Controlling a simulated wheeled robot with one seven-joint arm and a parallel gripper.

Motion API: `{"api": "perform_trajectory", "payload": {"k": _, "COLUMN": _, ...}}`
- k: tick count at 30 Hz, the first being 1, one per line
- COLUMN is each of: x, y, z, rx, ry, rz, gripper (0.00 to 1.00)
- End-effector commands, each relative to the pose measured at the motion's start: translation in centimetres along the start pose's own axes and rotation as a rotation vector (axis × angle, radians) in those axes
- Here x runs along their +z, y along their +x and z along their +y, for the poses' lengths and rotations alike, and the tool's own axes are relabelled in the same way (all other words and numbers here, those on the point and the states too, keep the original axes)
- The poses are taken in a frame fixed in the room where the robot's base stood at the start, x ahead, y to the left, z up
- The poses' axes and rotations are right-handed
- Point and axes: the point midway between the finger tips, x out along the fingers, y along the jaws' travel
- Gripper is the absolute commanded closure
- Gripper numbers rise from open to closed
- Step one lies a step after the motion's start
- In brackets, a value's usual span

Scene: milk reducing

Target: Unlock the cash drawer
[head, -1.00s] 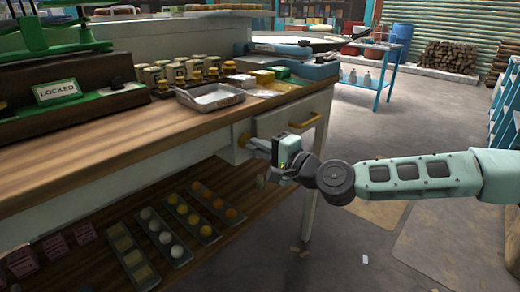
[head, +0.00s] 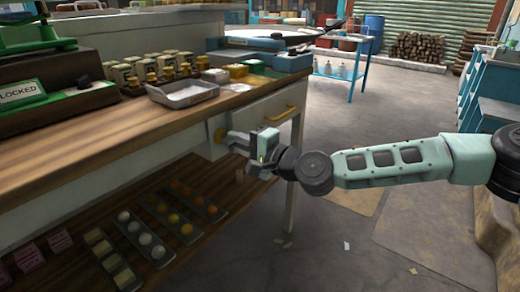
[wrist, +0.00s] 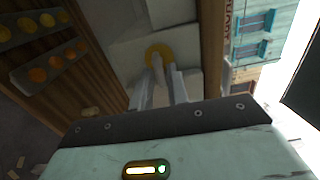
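The cash drawer (head: 268,118) is a pale drawer front with a gold handle (head: 276,116) under the counter's right end. Left of it on the pale panel is a round yellow lock plate (head: 220,134), which also shows in the wrist view (wrist: 157,50). My gripper (head: 232,142) is right at this plate, its two grey fingers parted and pointing at it. In the wrist view the fingers (wrist: 162,82) flank a slim pale piece in front of the plate, perhaps a key. I cannot tell whether the fingers touch it.
A lower shelf (head: 190,255) holds trays of round goods.

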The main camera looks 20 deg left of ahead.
Motion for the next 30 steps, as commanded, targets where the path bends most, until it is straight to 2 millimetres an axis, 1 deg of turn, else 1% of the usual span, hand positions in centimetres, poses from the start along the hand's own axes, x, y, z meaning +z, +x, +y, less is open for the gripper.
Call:
{"api": "perform_trajectory", "payload": {"k": 5, "x": -0.1, "y": -3.0, "z": -0.1, "rx": 0.001, "ry": 0.0, "rz": 0.001, "gripper": 0.84}}
{"api": "perform_trajectory", "payload": {"k": 12, "x": -0.1, "y": -8.7, "z": -0.1, "rx": 0.001, "ry": 0.0, "rz": 0.002, "gripper": 0.84}}
{"api": "perform_trajectory", "payload": {"k": 18, "x": -0.1, "y": -13.1, "z": -0.1, "rx": 0.001, "ry": 0.002, "rz": 0.003, "gripper": 0.84}}
{"api": "perform_trajectory", "payload": {"k": 21, "x": -0.1, "y": -14.8, "z": -0.1, "rx": 0.0, "ry": 0.001, "rz": 0.003, "gripper": 0.84}}
{"api": "perform_trajectory", "payload": {"k": 24, "x": -0.1, "y": -15.9, "z": 0.0, "rx": 0.0, "ry": 0.001, "rz": 0.003, "gripper": 0.84}}
{"api": "perform_trajectory", "payload": {"k": 30, "x": 0.0, "y": -16.9, "z": 0.0, "rx": -0.001, "ry": 0.001, "rz": 0.002, "gripper": 0.84}}
